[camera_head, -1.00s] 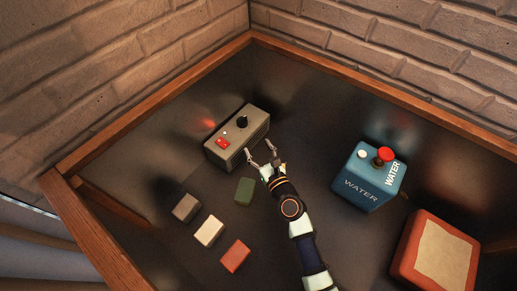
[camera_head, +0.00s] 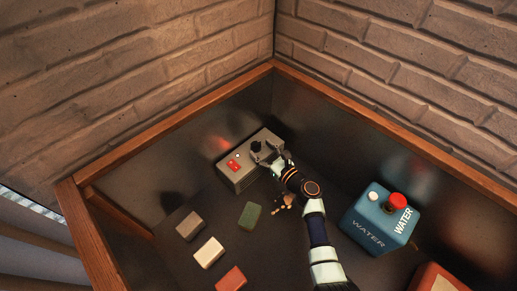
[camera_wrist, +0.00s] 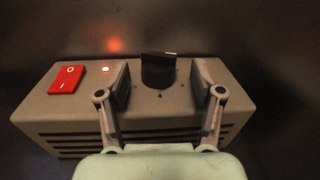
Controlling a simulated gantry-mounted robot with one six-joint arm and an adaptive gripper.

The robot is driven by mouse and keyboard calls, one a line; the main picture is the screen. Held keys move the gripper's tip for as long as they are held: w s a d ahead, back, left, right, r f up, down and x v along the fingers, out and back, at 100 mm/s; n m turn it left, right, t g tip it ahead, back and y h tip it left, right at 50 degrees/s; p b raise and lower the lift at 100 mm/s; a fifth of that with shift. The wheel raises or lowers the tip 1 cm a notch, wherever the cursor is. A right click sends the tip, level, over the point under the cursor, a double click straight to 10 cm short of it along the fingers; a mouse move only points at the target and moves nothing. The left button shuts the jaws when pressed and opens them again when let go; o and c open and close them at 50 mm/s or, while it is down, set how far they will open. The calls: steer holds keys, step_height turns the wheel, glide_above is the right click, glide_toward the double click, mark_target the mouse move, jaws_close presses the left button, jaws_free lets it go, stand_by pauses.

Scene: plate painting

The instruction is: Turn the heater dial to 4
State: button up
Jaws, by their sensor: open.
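The heater (camera_head: 240,174) is a grey-brown box with side vents near the back corner of the table; it also shows in the wrist view (camera_wrist: 55,112). Its black dial (camera_wrist: 158,71) stands on top, with a pale mark at the right end of its ridge. The small dots around the dial carry no readable numbers. A red switch (camera_wrist: 67,79) and a lit white lamp (camera_wrist: 105,69) sit left of the dial. My gripper (camera_wrist: 161,75) is open, with one finger on either side of the dial and a gap to each. In the head view, my gripper (camera_head: 266,155) is over the heater's right part.
A blue water box (camera_head: 378,222) with a red knob (camera_head: 398,201) stands at right. Green (camera_head: 250,215), grey (camera_head: 190,226), white (camera_head: 208,252) and red (camera_head: 231,279) blocks lie in front. A wooden rim (camera_head: 165,126) borders the dark table.

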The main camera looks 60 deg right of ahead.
mark_target(256, 146)
steer(key=shift+x, duration=0.95)
steer(key=shift+w, duration=0.2)
steer(key=c, duration=1.1)
steer(key=shift+w+a+m+g+h, duration=0.1)
steer(key=shift+a+m+g+h, duration=0.15)
steer(key=shift+m+g+h, duration=0.7)
steer(key=shift+f+m+g+h+b, duration=0.15)
steer(key=shift+m+g+h+b, duration=0.35)
steer(key=shift+h, duration=0.75)
steer(key=shift+m+g+h, duration=0.6)
steer(key=shift+m+g, duration=0.05)
steer(key=shift+m, duration=0.1)
